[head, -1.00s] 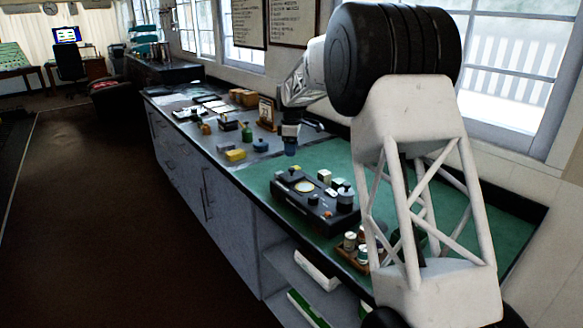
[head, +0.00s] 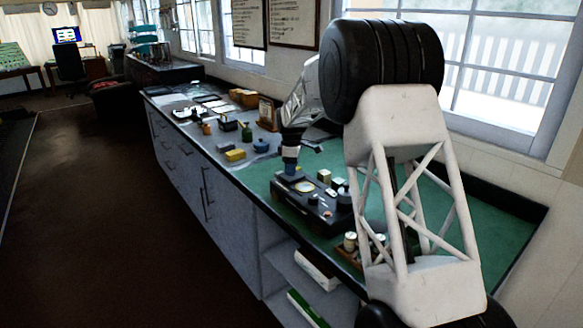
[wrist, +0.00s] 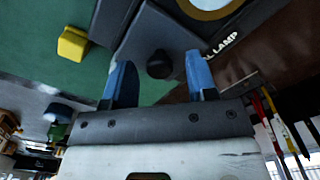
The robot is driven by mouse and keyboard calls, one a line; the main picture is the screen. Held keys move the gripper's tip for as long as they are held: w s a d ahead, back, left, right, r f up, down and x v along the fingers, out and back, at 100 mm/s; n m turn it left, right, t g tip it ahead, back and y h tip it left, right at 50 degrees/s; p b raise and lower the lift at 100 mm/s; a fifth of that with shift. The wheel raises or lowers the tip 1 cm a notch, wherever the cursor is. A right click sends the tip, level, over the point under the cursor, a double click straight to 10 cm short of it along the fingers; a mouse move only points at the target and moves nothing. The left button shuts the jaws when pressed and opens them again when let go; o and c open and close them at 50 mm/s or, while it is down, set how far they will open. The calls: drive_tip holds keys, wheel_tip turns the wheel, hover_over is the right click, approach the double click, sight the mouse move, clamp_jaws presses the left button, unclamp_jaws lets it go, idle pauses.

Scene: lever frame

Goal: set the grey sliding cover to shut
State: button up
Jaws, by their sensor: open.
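A dark box (head: 318,212) with a round pale lens (head: 305,187) and several knobs stands on the green mat. My gripper (head: 290,170) is low over its far left end. In the wrist view my gripper (wrist: 159,59) has its two blue fingers apart. A black knob (wrist: 160,65) shows between them, with a gap on each side. The knob is at the edge of a dark grey surface (wrist: 165,30), which may be the sliding cover; I cannot tell where cover and box divide. Whether the fingers reach down to the knob's height is unclear. Lettering reading "LAMP" is beside the right finger.
A yellow block (head: 235,155) and a blue object (head: 261,145) lie on the bench left of the box. A tray with small jars (head: 350,242) stands at the box's near end. The green mat (head: 500,225) is clear at right.

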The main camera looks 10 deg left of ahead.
clamp_jaws()
idle(0.3)
drive_tip(key=shift+s+d+r, duration=0.1)
drive_tip(key=shift+s+d, duration=2.5)
drive_tip(key=shift+d, duration=0.1)
drive_tip(key=shift+s+d, duration=0.25)
drive_tip(key=shift+s, duration=0.05)
unclamp_jaws()
